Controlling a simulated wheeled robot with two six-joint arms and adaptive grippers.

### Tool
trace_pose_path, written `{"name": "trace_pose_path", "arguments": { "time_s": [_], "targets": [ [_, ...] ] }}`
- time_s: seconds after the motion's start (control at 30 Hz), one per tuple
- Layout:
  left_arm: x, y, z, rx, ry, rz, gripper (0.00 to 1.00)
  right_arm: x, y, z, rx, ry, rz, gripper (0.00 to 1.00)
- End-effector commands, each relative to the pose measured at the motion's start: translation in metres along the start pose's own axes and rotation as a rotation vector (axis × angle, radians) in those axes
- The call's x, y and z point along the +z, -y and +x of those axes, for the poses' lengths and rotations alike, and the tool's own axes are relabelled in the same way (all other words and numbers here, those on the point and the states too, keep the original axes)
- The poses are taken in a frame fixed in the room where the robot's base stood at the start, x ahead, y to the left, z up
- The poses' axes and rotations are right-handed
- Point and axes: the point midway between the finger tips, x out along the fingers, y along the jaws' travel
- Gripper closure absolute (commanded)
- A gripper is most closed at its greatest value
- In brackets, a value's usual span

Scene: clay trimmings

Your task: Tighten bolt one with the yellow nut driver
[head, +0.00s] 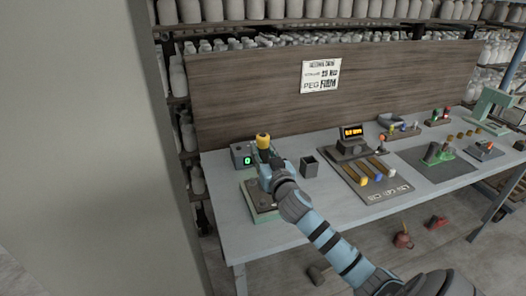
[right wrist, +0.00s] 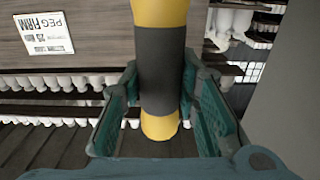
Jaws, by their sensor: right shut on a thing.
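The yellow nut driver (head: 263,141) stands upright in my right gripper (head: 266,166), its yellow top above the fingers. In the right wrist view the driver (right wrist: 160,60) runs between the two green finger pads of the gripper (right wrist: 160,105), which are shut on its dark grey band. Its lower end and tip are hidden in the head view. The gripper is above a pale green fixture (head: 262,214) at the left end of the bench. No bolt can be made out there; my gripper and arm hide part of the fixture. My left gripper is not in view.
A grey box with a green "0" (head: 243,156) stands behind the fixture. A dark open cup (head: 309,166) is to the right. Further right are a board with coloured-ended tools (head: 374,178), an orange display (head: 352,132) and a dark mat (head: 432,168). The bench front left (head: 226,215) is clear.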

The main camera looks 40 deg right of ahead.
Motion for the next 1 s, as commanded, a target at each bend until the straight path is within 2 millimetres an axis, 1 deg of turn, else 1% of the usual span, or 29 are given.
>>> {"name": "trace_pose_path", "arguments": {
  "time_s": [0.13,0.27,0.6,0.7,0.83,1.0],
  "targets": [
    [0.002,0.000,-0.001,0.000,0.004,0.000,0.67,-0.003,0.000,-0.002,-0.004,-0.004,0.000,1.00],
    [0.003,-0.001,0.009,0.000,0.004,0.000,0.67,0.009,0.001,-0.002,-0.004,-0.003,0.001,1.00],
    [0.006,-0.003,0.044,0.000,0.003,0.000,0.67,0.047,0.000,-0.002,-0.004,-0.003,0.001,1.00],
    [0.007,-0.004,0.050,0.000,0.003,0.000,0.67,0.053,0.001,-0.002,-0.004,-0.003,0.001,1.00],
    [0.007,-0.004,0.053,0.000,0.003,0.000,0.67,0.056,0.001,-0.002,-0.004,-0.003,0.001,1.00],
    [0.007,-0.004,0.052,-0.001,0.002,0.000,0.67,0.055,0.001,-0.002,-0.004,-0.003,0.001,1.00]
  ]
}}
